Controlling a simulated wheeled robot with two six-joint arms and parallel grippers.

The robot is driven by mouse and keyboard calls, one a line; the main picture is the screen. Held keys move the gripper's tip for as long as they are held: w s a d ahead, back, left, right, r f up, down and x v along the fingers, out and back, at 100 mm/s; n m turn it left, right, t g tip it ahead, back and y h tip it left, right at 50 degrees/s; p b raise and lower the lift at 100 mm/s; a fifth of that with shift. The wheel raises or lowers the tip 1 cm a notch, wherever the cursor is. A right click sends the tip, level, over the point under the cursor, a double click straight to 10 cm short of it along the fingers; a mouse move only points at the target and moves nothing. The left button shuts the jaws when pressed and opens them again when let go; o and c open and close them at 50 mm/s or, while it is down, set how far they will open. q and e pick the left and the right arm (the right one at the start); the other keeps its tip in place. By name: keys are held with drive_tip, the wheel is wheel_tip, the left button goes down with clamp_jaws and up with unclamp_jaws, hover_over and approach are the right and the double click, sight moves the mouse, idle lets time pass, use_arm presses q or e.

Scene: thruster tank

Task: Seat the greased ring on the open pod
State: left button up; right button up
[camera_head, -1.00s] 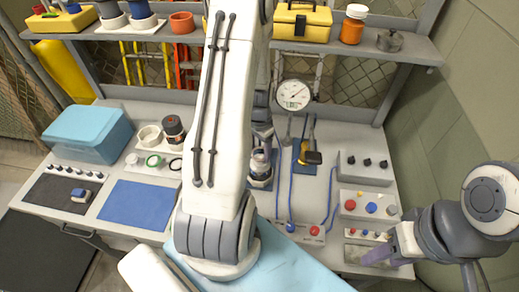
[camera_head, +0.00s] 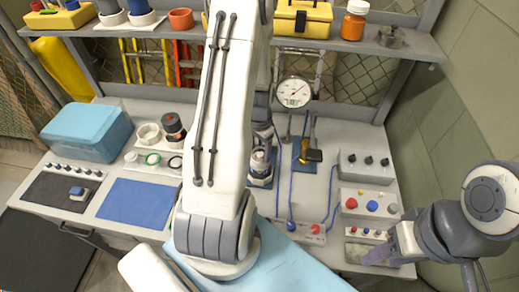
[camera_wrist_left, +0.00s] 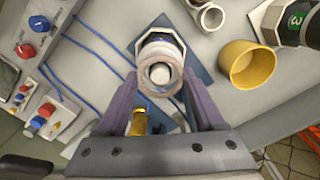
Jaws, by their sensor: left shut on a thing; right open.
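The pod (camera_wrist_left: 161,47) stands upright on a blue mat (camera_wrist_left: 205,74) in the left wrist view, directly ahead of my left gripper (camera_wrist_left: 160,83). Its fingers are shut on the sides of a pinkish ring-shaped piece (camera_wrist_left: 177,84) at the pod's near end. I cannot tell whether this ring is fully seated. In the head view the pod (camera_head: 261,160) shows beside my white left arm, which hides most of my left gripper. My right gripper (camera_head: 381,254) is open and empty at the bench's right front.
Control boxes (camera_head: 367,203) and blue cables stand right of the pod. A yellow cup (camera_wrist_left: 249,64) stands near it in the wrist view. A blue cooler box (camera_head: 87,132) is at the left; the blue mat (camera_head: 137,203) at the front left is bare.

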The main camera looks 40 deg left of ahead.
use_arm(q)
drive_tip(key=shift+f+b, duration=0.55)
drive_tip(key=shift+f, duration=0.2)
idle(0.4)
idle(0.4)
drive_tip(key=o, duration=1.3)
wheel_tip(320, 180, up, 10)
drive_tip(key=b, duration=0.2)
drive_tip(key=shift+r, duration=0.25)
